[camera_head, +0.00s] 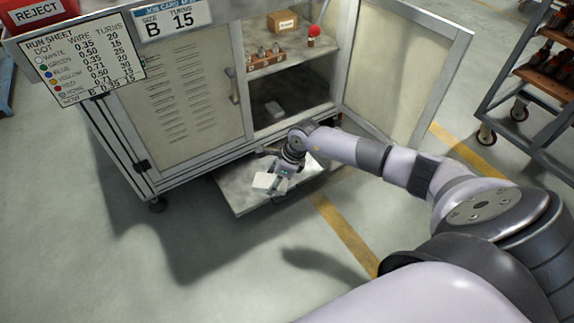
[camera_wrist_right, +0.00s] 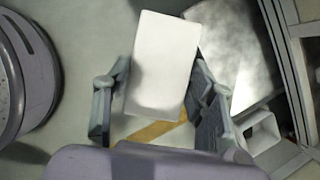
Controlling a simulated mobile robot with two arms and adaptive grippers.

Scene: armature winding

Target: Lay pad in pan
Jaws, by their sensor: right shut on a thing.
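A white rectangular pad (camera_head: 266,182) is held in my right gripper (camera_head: 281,175), low in front of the cabinet. In the right wrist view the pad (camera_wrist_right: 165,62) lies between the two fingers of the gripper (camera_wrist_right: 160,88), which is shut on it. The pan (camera_head: 237,190) is a shallow grey metal tray sticking out under the cabinet. In the head view the pad overlaps the pan; I cannot tell the height between them. In the wrist view the pan (camera_wrist_right: 243,50) is to the right of the pad, with floor showing at the left. My left gripper is not in view.
The cabinet's right door (camera_head: 405,70) stands open. A wheeled rack (camera_head: 535,90) stands at the right. The floor in front is clear.

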